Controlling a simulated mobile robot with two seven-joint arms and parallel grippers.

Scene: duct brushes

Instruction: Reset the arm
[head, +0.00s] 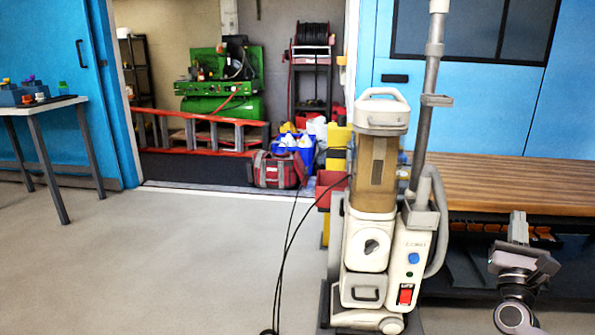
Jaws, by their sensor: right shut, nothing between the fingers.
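My right arm comes in at the lower right of the head view. Its gripper (518,226) points up and away, with its fingers together and nothing held. It shows in front of the dark space under the wooden bench and stands to the right of the vacuum machine, apart from it. My left gripper and left arm are not in view.
A white upright vacuum machine (376,225) with a grey hose stands centre right, with black cables at its left. A wooden bench (520,185) is behind my right gripper. A table (40,108) stands far left. The grey floor (180,260) at left is clear.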

